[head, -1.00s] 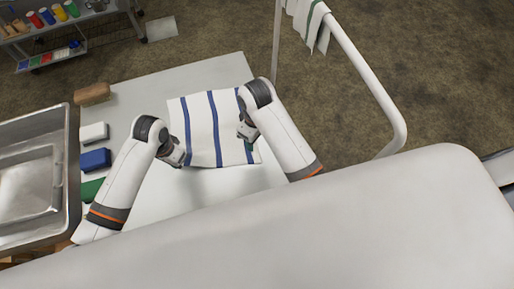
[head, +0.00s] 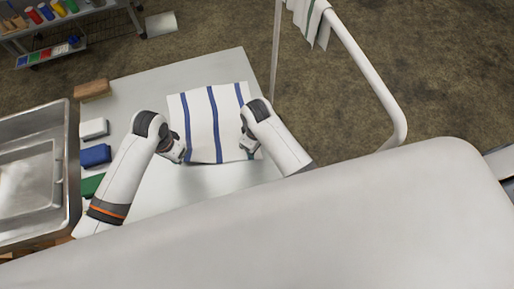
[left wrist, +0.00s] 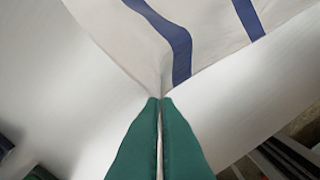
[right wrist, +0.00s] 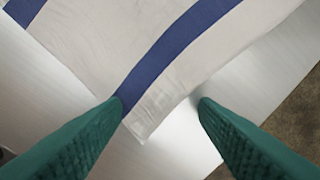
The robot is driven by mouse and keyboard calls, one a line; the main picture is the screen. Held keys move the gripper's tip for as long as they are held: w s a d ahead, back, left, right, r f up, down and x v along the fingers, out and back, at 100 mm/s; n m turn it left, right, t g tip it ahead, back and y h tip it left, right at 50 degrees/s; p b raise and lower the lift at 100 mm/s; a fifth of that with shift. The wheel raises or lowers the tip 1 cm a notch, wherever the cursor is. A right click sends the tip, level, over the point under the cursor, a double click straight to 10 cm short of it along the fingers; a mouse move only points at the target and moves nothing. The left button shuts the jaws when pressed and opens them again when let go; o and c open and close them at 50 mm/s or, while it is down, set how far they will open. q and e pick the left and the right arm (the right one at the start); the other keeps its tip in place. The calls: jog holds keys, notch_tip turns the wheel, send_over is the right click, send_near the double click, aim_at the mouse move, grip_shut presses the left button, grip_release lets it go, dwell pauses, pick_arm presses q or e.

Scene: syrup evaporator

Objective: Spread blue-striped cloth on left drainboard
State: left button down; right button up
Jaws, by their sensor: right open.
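The white cloth with blue stripes (head: 200,122) lies spread out on the pale metal drainboard (head: 225,70), its stripes running away from me. My left gripper (head: 181,158) is at the cloth's near left corner. In the left wrist view its green fingers (left wrist: 159,100) are shut together on that corner, with the cloth fanning out beyond. My right gripper (head: 246,150) is at the near right corner. In the right wrist view its green fingers (right wrist: 160,105) are apart, with the cloth corner lying loose between them.
A metal sink (head: 30,175) is to the left. A brown block (head: 92,90), a white block (head: 94,129), a blue block (head: 95,155) and a green one (head: 91,185) line its edge. A white rail (head: 370,75) with a hanging cloth (head: 309,20) stands at right.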

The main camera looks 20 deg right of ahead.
jog(key=shift+f, duration=0.15)
jog(key=shift+s, duration=0.1)
grip_shut()
dwell(0.6)
jog(key=shift+r, duration=2.5)
